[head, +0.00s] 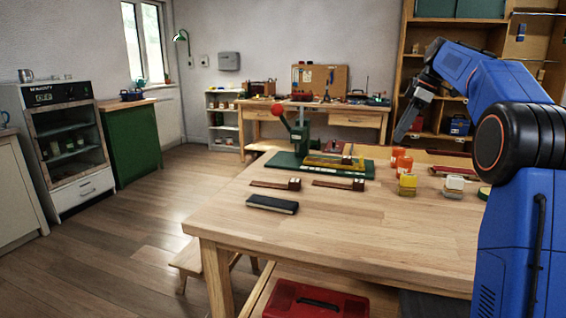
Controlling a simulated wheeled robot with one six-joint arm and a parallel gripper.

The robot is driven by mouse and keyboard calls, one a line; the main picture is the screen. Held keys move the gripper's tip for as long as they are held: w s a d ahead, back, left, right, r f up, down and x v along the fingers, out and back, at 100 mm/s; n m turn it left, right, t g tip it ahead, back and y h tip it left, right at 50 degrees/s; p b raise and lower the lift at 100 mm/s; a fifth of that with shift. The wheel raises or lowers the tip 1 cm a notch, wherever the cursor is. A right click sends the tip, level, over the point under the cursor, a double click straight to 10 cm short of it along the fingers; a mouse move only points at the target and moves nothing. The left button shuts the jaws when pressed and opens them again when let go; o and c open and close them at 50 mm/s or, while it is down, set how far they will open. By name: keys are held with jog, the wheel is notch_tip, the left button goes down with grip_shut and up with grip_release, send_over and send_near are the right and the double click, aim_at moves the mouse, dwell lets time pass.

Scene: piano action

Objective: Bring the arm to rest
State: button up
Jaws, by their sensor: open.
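My gripper (403,134) hangs in the air above the right part of the wooden table (370,230), at the end of my blue arm. Its dark grey fingers point down and slightly left. They are apart, and I see nothing held between them. In the picture the fingertips lie just above the orange jars (403,163), clear of the tabletop. My arm is bent, with its elbow high at the right.
A green press with a red knob (278,109) stands on the table's far side. The tabletop's front is clear. A red toolbox (315,300) sits below.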

jog(key=s+a+f+m+h, duration=0.1)
jog(key=s+a+f+m, duration=0.15)
jog(key=s, duration=0.55)
jog(key=s+a+f+m+t+h, duration=0.1)
jog(key=s+a+m, duration=0.15)
jog(key=s, duration=0.55)
jog(key=s+a+f+m, duration=0.2)
jog(key=s+a, duration=0.1)
jog(key=s, duration=0.6)
jog(key=s+a+f+m+t+h, duration=0.1)
jog(key=s+f+m, duration=0.5)
jog(key=s+f, duration=1.5)
jog(key=s+t+h, duration=0.1)
jog(key=s, duration=0.2)
jog(key=shift+a+m, duration=0.2)
jog(key=shift+m, duration=0.1)
